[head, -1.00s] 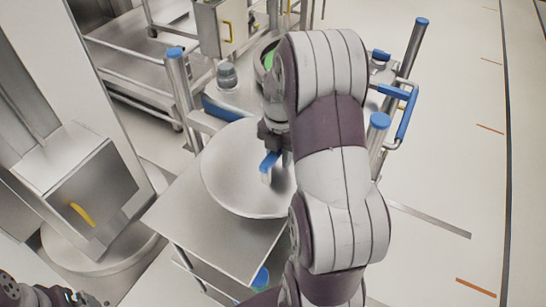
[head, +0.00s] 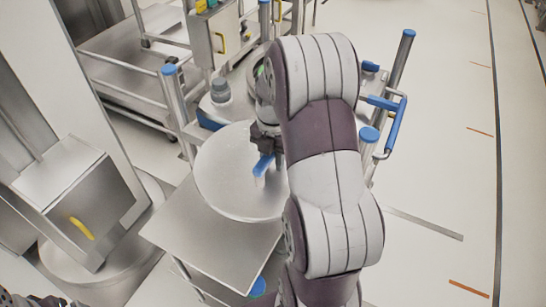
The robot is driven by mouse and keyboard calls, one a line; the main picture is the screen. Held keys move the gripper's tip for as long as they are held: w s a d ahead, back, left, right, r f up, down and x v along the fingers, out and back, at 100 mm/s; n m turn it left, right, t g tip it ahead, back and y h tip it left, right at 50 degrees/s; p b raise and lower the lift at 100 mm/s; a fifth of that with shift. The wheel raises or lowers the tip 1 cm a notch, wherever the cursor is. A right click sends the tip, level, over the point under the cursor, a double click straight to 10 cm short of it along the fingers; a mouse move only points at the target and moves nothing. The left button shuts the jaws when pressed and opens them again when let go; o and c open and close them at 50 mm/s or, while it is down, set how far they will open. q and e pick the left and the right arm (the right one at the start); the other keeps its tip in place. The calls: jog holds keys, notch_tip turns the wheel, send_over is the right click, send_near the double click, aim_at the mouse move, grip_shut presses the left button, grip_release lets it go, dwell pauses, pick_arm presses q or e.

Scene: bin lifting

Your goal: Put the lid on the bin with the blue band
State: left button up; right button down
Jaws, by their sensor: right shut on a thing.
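A large pale round lid (head: 222,180) is in the middle of the head view, over a metal table top (head: 205,240). I cannot tell whether it touches the table. My right gripper (head: 263,165) is shut on the lid near its right side; my arm hides the lid's right edge. Behind the lid, a blue curved piece (head: 208,121) shows below a pale round top with a grey knob (head: 221,90). I cannot tell whether this is the blue band of a bin. A round, green-filled opening (head: 259,72) is partly hidden behind my right arm. My left gripper is out of view.
A metal cart with blue-capped posts (head: 176,95) and a blue handle (head: 396,122) stands behind and right of the lid. A metal box with a yellow handle (head: 75,200) is at the left. Open floor lies to the right.

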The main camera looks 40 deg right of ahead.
jog(key=shift+r+p, duration=1.7)
jog(key=shift+r, duration=0.55)
